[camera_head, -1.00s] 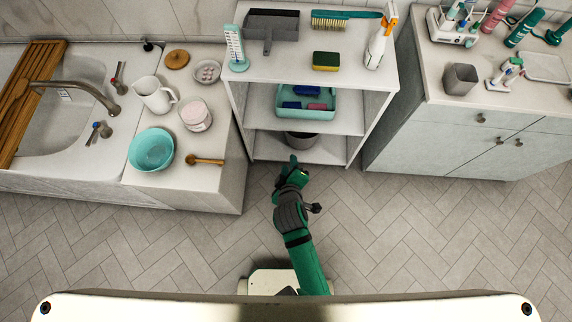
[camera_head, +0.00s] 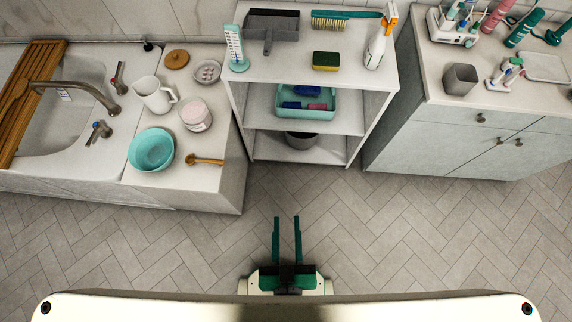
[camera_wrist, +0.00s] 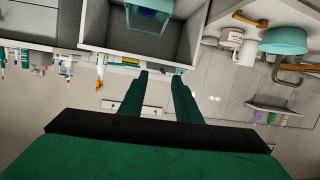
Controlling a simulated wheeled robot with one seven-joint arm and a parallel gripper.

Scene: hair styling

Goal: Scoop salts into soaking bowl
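The teal soaking bowl (camera_head: 151,150) stands at the front of the counter beside the sink. A wooden scoop (camera_head: 204,159) lies to its right, near the counter edge. A round jar (camera_head: 196,115) with pinkish-white contents, apparently the salts, stands open behind the scoop. In the wrist view, which looks upside down, the bowl (camera_wrist: 285,41), jar (camera_wrist: 231,38) and scoop (camera_wrist: 250,19) show at the upper right. My gripper (camera_head: 287,218) is open and empty over the floor, to the right of and apart from the counter. Its two green fingers (camera_wrist: 160,77) also show in the wrist view.
A white pitcher (camera_head: 152,95), a wooden lid (camera_head: 177,60) and a small dish (camera_head: 207,71) stand behind the bowl. A shelf unit (camera_head: 308,72) is right of the counter, and a cabinet (camera_head: 440,135) further right. The floor (camera_head: 400,240) in front is clear.

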